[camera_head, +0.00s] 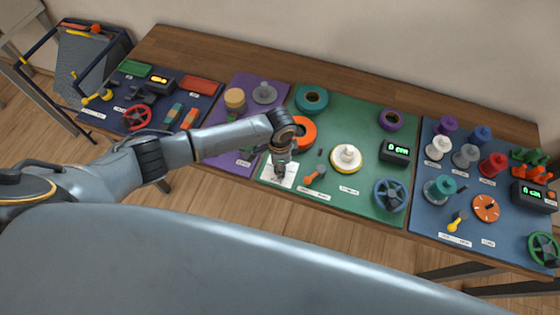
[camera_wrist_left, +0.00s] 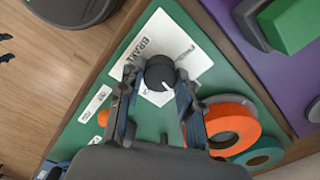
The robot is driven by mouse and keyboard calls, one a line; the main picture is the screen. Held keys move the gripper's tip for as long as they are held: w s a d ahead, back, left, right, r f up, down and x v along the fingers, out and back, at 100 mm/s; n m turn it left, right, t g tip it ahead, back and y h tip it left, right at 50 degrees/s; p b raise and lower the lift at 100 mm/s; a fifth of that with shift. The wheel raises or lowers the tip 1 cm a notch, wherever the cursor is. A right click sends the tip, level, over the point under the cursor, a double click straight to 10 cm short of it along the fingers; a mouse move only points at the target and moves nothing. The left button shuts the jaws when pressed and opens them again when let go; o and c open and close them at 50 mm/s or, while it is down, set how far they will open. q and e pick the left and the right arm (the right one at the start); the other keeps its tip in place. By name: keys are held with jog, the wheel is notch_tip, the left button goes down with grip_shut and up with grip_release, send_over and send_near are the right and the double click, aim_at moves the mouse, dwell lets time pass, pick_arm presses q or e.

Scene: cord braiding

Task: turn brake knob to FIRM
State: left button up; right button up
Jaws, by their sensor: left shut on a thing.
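The brake knob (camera_wrist_left: 159,72) is small, round and black, on a white plate (camera_wrist_left: 176,38) marked BRAKE in the left wrist view. My left gripper (camera_wrist_left: 157,82) is shut on the knob, one finger on each side of it. In the head view my left gripper (camera_head: 280,167) points down at the front left of the green mat, over the white plate (camera_head: 278,180). There the gripper hides the knob. My right gripper is not in view.
An orange ring (camera_head: 305,133) lies just behind the gripper, with a teal ring (camera_head: 312,97) farther back. An orange-handled tool (camera_head: 315,176) and a white-and-yellow spool (camera_head: 346,158) are to the right. A blue handwheel (camera_head: 390,195) stands at the mat's front right.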

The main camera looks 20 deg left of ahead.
pick_arm(q)
jog(key=shift+n+p, duration=0.45)
jog(key=shift+n, duration=0.35)
jog(key=o, duration=1.2)
jog(key=shift+c, duration=0.2)
jog(key=shift+r, duration=0.1)
notch_tip(320, 180, up, 12)
